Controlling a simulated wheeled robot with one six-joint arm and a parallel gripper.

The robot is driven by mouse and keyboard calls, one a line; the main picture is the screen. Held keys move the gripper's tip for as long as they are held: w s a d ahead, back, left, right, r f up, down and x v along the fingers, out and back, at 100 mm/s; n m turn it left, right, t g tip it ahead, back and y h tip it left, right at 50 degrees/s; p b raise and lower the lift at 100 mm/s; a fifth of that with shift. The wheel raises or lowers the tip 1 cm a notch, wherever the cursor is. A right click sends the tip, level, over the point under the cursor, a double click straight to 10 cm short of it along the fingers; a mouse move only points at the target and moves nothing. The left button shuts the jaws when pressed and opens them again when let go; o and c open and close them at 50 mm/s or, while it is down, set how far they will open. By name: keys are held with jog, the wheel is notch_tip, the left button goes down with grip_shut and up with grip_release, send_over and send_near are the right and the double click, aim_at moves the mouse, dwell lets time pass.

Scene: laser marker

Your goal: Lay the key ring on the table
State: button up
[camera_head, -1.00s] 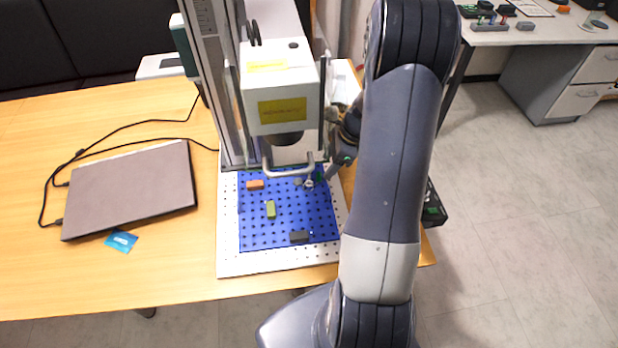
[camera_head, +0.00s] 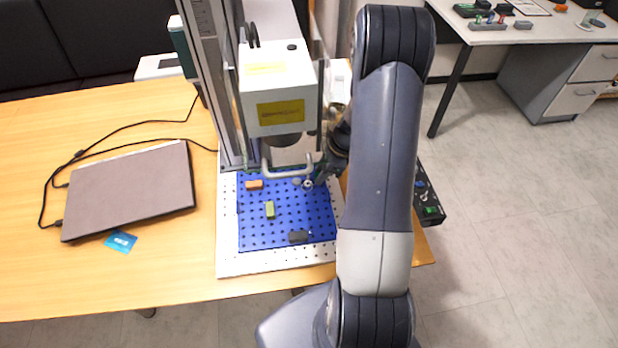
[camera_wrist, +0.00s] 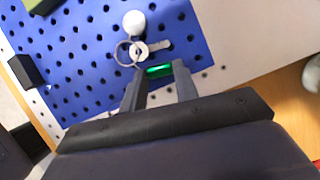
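The key ring (camera_head: 308,184) lies on the blue perforated plate (camera_head: 290,217) under the laser head. In the wrist view, its metal ring (camera_wrist: 124,54), a silver key (camera_wrist: 157,46) and a bright green fob (camera_wrist: 160,71) show. My gripper (camera_wrist: 160,72) has its two fingers parted, one on each side of the green fob. I cannot tell whether they touch it. In the head view, my arm and the marker's handle partly hide the gripper. The table (camera_head: 130,283) is the light wooden surface around the machine.
The laser marker (camera_head: 279,95) stands over the plate. A white round piece (camera_wrist: 134,22) is beside the ring. Orange (camera_head: 254,184), olive-green (camera_head: 270,210) and black (camera_head: 298,236) blocks are on the plate. A laptop (camera_head: 130,190) and blue card (camera_head: 120,241) lie left; the table's front-left is clear.

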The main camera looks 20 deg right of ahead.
grip_shut()
